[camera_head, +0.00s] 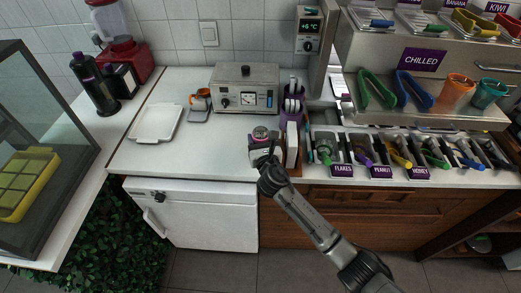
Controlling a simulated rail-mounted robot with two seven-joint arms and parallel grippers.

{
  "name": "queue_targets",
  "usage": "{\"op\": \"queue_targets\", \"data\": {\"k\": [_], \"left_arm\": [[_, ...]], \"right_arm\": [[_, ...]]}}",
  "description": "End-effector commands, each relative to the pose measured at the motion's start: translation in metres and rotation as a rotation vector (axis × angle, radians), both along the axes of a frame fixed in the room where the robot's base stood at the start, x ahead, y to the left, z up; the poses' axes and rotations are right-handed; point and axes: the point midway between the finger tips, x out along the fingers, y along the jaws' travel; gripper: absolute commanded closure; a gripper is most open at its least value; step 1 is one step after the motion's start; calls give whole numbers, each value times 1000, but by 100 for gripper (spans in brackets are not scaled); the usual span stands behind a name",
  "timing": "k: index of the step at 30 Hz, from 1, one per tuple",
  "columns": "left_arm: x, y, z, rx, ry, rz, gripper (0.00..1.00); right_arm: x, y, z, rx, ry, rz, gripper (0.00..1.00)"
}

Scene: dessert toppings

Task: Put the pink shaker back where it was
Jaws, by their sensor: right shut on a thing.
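The pink shaker (258,133) shows only as a small piece with a dark round top, at the front right of the white counter. My right gripper (263,150), with its arm coming in from the lower right, is shut on it and hides most of it. I cannot tell whether the shaker touches the counter. Just right of it stands a narrow wooden holder (297,168) with a white item in it. My left gripper is not in view.
A metal appliance (245,90), an orange cup (201,99) and a white tray (156,122) stand on the counter (190,152). A purple utensil holder (293,109) is behind the gripper. Topping bins with several coloured tools line the right. The counter left of the gripper is clear.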

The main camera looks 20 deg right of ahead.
Motion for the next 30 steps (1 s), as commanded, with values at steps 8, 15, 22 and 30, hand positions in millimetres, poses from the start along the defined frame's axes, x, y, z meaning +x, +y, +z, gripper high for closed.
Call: {"op": "queue_targets", "data": {"k": [8,15,22,30], "left_arm": [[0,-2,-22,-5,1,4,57],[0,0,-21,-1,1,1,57],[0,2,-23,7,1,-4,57],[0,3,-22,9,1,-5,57]], "right_arm": [[0,1,-41,1,2,1,69],[0,0,-40,-1,1,1,69],[0,0,-45,-1,2,0,41],[0,0,-44,-1,2,0,18]]}}
